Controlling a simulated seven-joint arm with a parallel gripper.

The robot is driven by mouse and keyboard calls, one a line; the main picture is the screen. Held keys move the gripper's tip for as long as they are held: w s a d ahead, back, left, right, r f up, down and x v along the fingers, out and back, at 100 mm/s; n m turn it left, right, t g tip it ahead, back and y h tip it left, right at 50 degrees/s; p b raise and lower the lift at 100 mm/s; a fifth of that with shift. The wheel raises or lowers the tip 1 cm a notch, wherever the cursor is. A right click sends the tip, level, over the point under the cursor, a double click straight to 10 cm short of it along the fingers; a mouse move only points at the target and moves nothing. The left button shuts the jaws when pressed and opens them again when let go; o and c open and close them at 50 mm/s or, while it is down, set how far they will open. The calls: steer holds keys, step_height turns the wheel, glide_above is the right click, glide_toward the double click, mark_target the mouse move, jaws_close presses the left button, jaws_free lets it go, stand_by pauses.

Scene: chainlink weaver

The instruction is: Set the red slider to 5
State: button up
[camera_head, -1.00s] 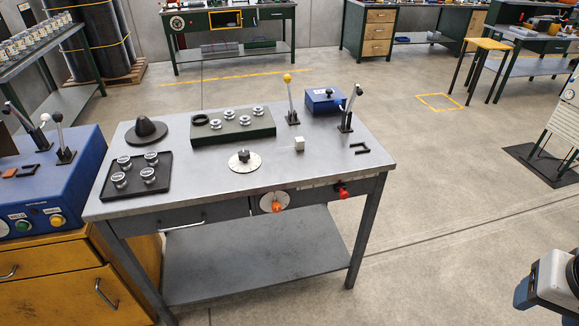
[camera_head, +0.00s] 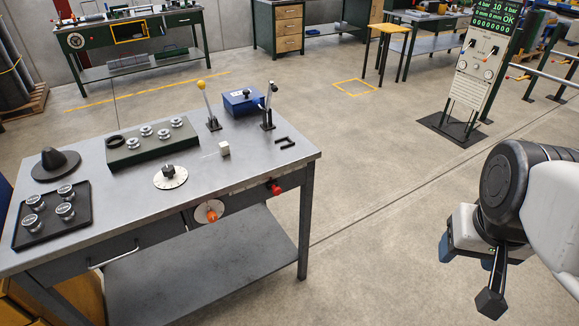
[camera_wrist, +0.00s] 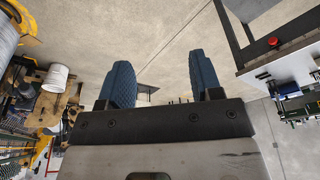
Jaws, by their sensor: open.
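The red slider knob (camera_head: 276,188) sits on the front edge of the grey metal workbench (camera_head: 240,173), near its right end. A pale strip of markings runs along the edge to its left; its numbers are too small to read. A red knob (camera_wrist: 273,41) also shows on the bench edge at the upper right of the wrist view. My gripper (camera_wrist: 160,80) has two blue padded fingers, spread apart with nothing between them. In the head view it is partly hidden by my arm at the right, well clear of the bench and slider.
An orange-knobbed dial (camera_head: 210,213) is on the bench front left of the slider. On top stand a white dial (camera_head: 171,178), a white cube (camera_head: 224,148), a yellow-knobbed lever (camera_head: 207,105) and a blue box (camera_head: 242,102). Open floor (camera_head: 370,180) lies between bench and arm.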

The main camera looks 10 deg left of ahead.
stand_by(0.4)
steer(key=w+a+f+n+t+y, duration=0.15)
steer(key=w+a+f, duration=0.3)
steer(key=w, duration=0.55)
steer(key=w+a+f+n+t, duration=0.1)
steer(key=w+a+f+t, duration=0.3)
steer(key=w, duration=0.5)
steer(key=w+a+f+n+t+y, duration=0.1)
steer(key=w+a+f+n+t, duration=0.3)
steer(key=w, duration=0.6)
steer(key=n+y, duration=0.3)
steer(key=y, duration=0.8)
glide_toward(278, 192)
steer(key=shift+t+h, duration=0.25)
steer(key=shift+t, duration=0.1)
steer(key=x, duration=0.4)
steer(key=shift+w+a, duration=0.1)
steer(key=shift+a, duration=0.3)
steer(key=shift+w+a, duration=0.1)
steer(key=shift+w, duration=0.05)
steer(key=shift+x, duration=3.65)
